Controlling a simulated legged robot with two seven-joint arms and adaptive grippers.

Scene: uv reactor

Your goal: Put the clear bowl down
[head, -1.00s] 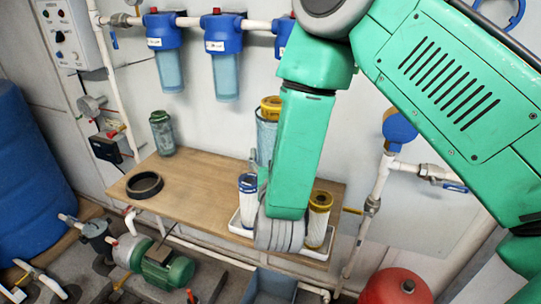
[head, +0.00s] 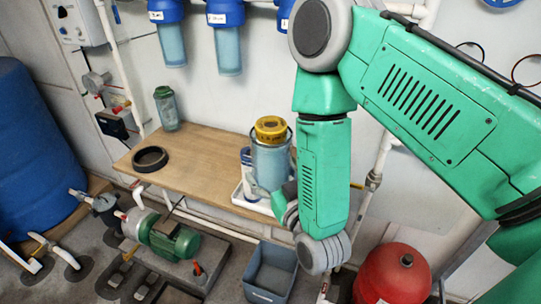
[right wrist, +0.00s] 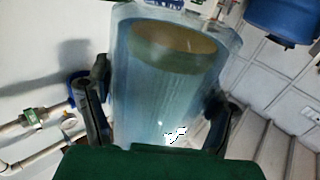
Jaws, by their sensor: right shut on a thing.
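A clear, bluish, cylindrical bowl (head: 270,168) stands upright in the head view, in front of the bench's right end. It fills the middle of the right wrist view (right wrist: 165,95). My right gripper (right wrist: 160,112) is shut on it, with one dark finger on each side. In the head view the right gripper (head: 287,203) is partly hidden by its own arm. A yellow cap (head: 270,127) shows at the bowl's top; I cannot tell whether it is inside or behind. Whether the bowl's base touches anything is hidden. My left gripper is not in view.
The wooden bench (head: 195,155) is clear in its middle. A black ring (head: 147,159) and a greenish canister (head: 166,108) occupy its left part. A white tray (head: 248,207) is at its right end. A grey bin (head: 268,272) and red tank (head: 395,275) stand below.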

